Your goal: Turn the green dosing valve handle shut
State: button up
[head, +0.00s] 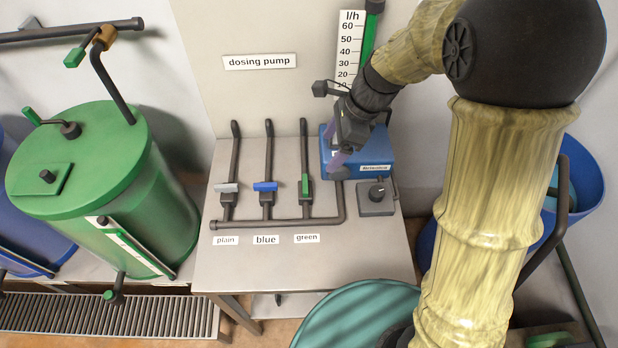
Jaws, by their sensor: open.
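The green dosing valve handle (305,184) sits on the rightmost of three upright pipes, above the "green" label (306,238). It points up, in line with its pipe. My gripper (333,160) is up and to the right of it, in front of the blue dosing pump (374,160), apart from the handle. Its fingers are small and partly blurred against the pump; it is open, with nothing seen between them.
The plain valve's grey handle (227,188) and the blue valve's handle (265,186) lie crosswise to their pipes. A grey knob box (376,197) stands right of the green valve. A green tank (150,215) is at left. The table front (300,266) is clear.

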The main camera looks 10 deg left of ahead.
aim_at(305, 183)
jog(key=x, duration=1.3)
jog(key=shift+s+a+f, duration=0.1)
jog(key=shift+a+f, duration=0.15)
jog(key=shift+f, duration=0.05)
jog(key=shift+c, duration=0.5)
jog(key=c, duration=0.9)
